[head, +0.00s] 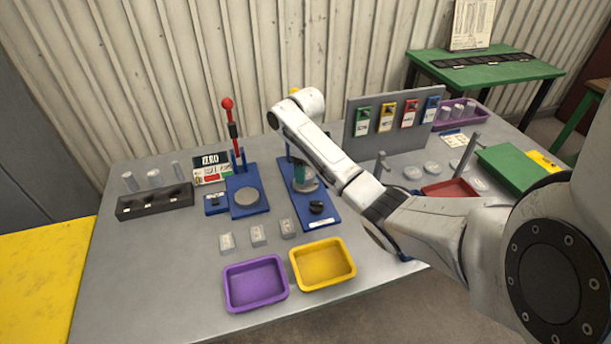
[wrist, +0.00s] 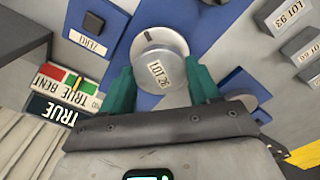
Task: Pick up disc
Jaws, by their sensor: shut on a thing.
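A round pale grey disc (wrist: 172,55) with a label reading LOT 26 sits between the two teal fingers of my gripper (wrist: 162,78) in the wrist view. The gripper is shut on it; the label faces the wrist camera. In the head view my gripper (head: 300,174) points down over the blue stand right of the red-knobbed lever, partly hidden by my arm. A grey round shape shows at the fingertips there, but I cannot tell how much of it is the disc. Whether the disc touches anything beneath is unclear.
A blue base with a round grey plate (head: 246,197) and a red-knobbed lever (head: 228,104) stands left of my gripper. Purple (head: 228,297) and yellow (head: 323,278) trays lie in front. Several labelled grey blocks (head: 258,236) sit between. The table's left front is clear.

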